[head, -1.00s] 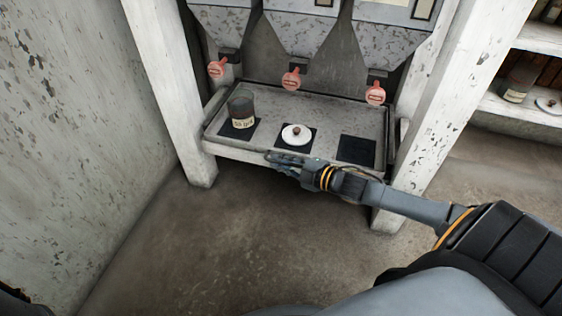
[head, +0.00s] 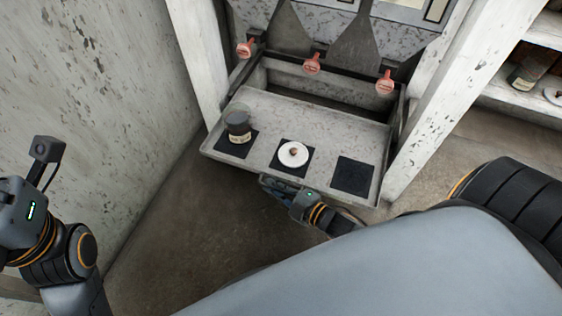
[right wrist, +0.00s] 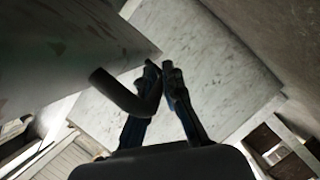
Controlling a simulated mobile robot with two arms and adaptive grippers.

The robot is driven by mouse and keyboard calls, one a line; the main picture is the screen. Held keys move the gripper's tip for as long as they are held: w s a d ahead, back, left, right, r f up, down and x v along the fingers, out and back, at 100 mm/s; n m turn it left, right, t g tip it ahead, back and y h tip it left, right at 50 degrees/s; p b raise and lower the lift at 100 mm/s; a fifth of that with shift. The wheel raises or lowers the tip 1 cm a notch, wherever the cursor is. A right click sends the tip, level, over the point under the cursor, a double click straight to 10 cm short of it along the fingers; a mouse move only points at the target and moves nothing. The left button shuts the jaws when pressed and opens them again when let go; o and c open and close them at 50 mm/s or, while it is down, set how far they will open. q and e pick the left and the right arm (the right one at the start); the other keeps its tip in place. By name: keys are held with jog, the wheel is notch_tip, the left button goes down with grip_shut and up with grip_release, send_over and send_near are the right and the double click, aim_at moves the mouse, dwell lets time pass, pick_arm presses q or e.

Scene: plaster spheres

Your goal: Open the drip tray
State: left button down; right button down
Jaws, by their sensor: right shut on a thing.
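The drip tray (head: 325,133) is a speckled grey metal tray, slid out from under the dispensers in the head view. It bears a dark jar with a label (head: 238,124), a small white lid with a knob (head: 293,154) and black square mats (head: 353,176). My right gripper (head: 268,183) is at the tray's front edge. In the right wrist view its fingers (right wrist: 162,68) are shut on a dark bar-like handle (right wrist: 122,93) below the tray. My left gripper (head: 22,212) is at the left edge, away from the tray; its fingertips are not clear.
White posts (head: 198,60) stand at both sides. A shelf (head: 520,98) with jars is at the right. A worn wall (head: 90,90) is at the left; the floor before the tray is clear.

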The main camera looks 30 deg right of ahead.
jog(key=shift+s+a+p, duration=0.35)
jog(key=shift+s+a, duration=0.65)
jog(key=shift+a, duration=0.15)
jog(key=shift+f, duration=0.1)
jog(key=c, duration=1.7)
grip_release()
jog(key=shift+d, duration=0.1)
jog(key=v, duration=1.2)
